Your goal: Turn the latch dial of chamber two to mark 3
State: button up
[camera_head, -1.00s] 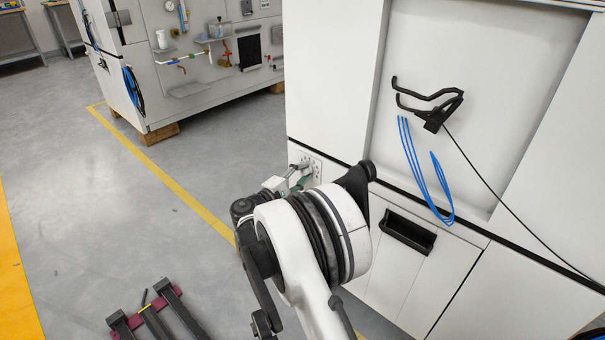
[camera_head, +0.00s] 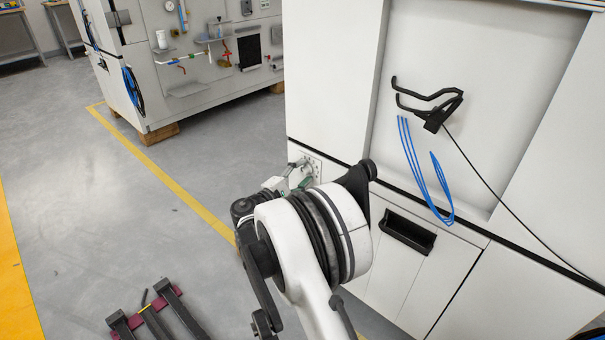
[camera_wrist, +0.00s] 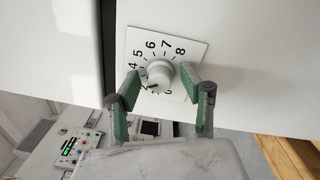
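The latch dial (camera_wrist: 160,75) is a round white knob on a square white plate with black numerals, in the wrist view. The marks 4 to 8 are readable around its top and sides. The lower marks are partly covered, and I cannot make out mark 3. A dark line shows at the knob's lower left, near the partly covered low marks. My gripper (camera_wrist: 159,83) is open, with its green-padded fingers on either side of the knob and a gap showing on both sides. In the head view, my gripper (camera_head: 283,184) is small and partly hidden by my arm, close to the cabinet's side.
The white cabinet (camera_head: 335,75) bearing the dial fills the right, with a black hook (camera_head: 432,108), blue cables (camera_head: 415,170) and a recessed black handle (camera_head: 408,232). Another equipment cabinet (camera_head: 140,85) stands behind on the left. Grey floor (camera_head: 110,210) between is mostly clear.

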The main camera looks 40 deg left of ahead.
jog(key=shift+s, duration=0.1)
jog(key=s, duration=1.1)
jog(key=shift+s+a+f, duration=0.2)
jog(key=shift+s+a, duration=0.05)
jog(key=shift+s, duration=0.15)
